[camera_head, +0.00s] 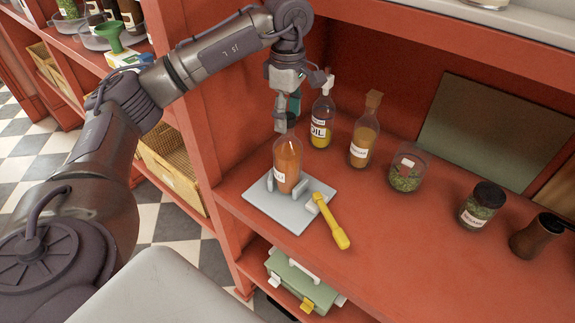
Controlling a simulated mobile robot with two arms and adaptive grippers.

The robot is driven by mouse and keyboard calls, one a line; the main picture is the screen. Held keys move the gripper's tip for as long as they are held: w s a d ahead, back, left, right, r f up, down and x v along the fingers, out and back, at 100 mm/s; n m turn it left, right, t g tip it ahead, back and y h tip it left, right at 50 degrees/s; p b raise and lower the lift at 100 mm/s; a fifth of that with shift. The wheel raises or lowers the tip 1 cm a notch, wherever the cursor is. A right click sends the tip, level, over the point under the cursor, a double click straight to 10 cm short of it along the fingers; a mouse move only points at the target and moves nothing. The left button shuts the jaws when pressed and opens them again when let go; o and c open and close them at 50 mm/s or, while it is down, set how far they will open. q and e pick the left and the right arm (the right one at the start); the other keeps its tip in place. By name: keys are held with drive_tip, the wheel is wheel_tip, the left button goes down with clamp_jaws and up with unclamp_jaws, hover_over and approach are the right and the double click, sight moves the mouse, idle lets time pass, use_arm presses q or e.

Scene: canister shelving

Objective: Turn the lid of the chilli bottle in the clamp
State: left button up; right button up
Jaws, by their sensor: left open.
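The chilli bottle (288,168), orange-brown with a white label, stands upright in the clamp (268,212), a pale grey plate with jaws around the bottle's lower part and a yellow lever (331,220) at its right. My left gripper (286,122) points down directly above the bottle's top and is open. The bottle's lid cannot be made out clearly; the fingers cover that spot. I cannot tell whether the fingers touch the bottle. My right gripper is not in view.
An oil bottle (322,121) stands close behind the gripper. A corked bottle (363,132), a glass of green herbs (407,174), a dark-lidded jar (481,206) and a brown wooden piece (537,236) stand to the right. The red shelf (420,262) is clear in front of them.

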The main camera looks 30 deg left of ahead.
use_arm(q)
drive_tip(key=m, duration=1.1)
drive_tip(key=shift+m+b, duration=0.35)
drive_tip(key=shift+m, duration=0.05)
clamp_jaws()
drive_tip(key=n, duration=0.5)
drive_tip(key=shift+n+p, duration=0.3)
drive_tip(key=n, duration=0.6)
drive_tip(key=shift+n, duration=0.3)
drive_tip(key=n+p, duration=0.1)
drive_tip(key=n, duration=0.9)
drive_tip(key=shift+n, duration=0.4)
